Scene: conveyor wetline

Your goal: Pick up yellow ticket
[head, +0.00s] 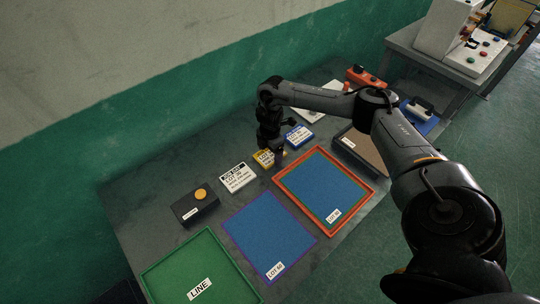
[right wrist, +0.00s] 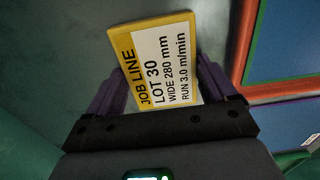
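The yellow ticket (head: 263,158) is a small yellow-edged card with a white printed face, on the grey table towards the back. In the right wrist view the ticket (right wrist: 166,62) reads "JOB LINE, LOT 30" and sits slightly turned between the fingers. My right gripper (head: 271,148) points down right at the ticket and partly hides it in the head view. In the right wrist view its purple fingers (right wrist: 168,88) are spread wide, one on each side of the ticket. Whether they touch its edges is not clear. My left gripper is not in view.
A white ticket (head: 238,177) lies left of the yellow one, a blue ticket (head: 299,135) right. A black box with an orange button (head: 194,208) stands further left. Green (head: 238,262), purple-edged (head: 316,240) and orange-edged (head: 372,190) trays fill the front. The wall runs behind the table.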

